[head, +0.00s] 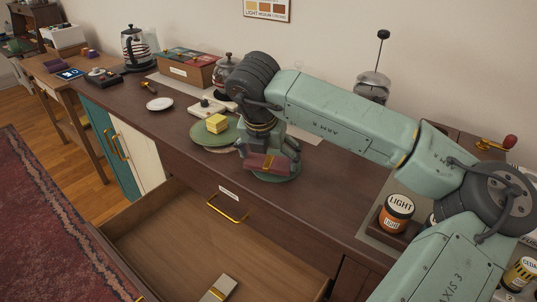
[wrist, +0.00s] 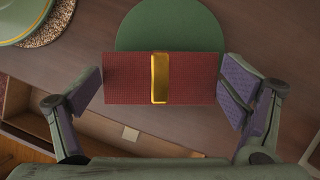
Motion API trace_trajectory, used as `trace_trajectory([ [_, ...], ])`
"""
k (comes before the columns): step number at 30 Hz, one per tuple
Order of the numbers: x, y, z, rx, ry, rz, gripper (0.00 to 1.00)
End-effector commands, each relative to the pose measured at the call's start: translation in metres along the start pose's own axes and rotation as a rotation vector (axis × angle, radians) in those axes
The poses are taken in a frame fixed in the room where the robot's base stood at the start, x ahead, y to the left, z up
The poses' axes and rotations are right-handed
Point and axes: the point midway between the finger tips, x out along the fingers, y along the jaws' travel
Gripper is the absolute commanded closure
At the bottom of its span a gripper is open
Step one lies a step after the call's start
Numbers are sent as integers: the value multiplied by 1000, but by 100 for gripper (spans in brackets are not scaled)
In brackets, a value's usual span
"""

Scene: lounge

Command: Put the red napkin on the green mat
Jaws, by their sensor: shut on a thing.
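The red napkin (head: 258,161) is a folded dark red rectangle with a gold band around its middle. It also shows in the wrist view (wrist: 125,78), level and between the two finger pads. My gripper (head: 268,158) is shut on the napkin by its two ends; it also shows in the wrist view (wrist: 161,86). The round green mat (head: 285,179) lies on the dark counter under the gripper. In the wrist view the napkin covers the near part of the mat (wrist: 168,25). I cannot tell whether the napkin touches the mat.
An open drawer (head: 170,245) below the counter's front edge holds a grey item with a yellow band (head: 219,289). An orange-labelled jar (head: 396,213) stands to the right.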

Motion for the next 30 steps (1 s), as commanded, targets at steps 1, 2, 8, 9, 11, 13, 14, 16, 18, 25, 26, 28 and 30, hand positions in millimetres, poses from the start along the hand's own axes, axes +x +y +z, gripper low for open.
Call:
trace_trajectory([
  [1,4,0,-2,0,3,1,33],
  [2,6,0,-3,1,2,1,33],
  [8,9,0,-4,2,-1,0,33],
  [9,9,0,-4,2,-1,0,33],
  [11,11,0,-4,2,-1,-1,33],
  [13,12,0,-5,2,-1,0,33],
  [14,13,0,-6,2,-1,0,33],
  [16,12,0,-5,2,0,0,8],
  [18,12,0,-5,2,0,0,3],
  [25,12,0,-5,2,0,0,0],
  [26,12,0,-5,2,0,0,0],
  [28,12,0,-5,2,0,0,0],
  [30,11,0,-5,2,0,0,0],
])
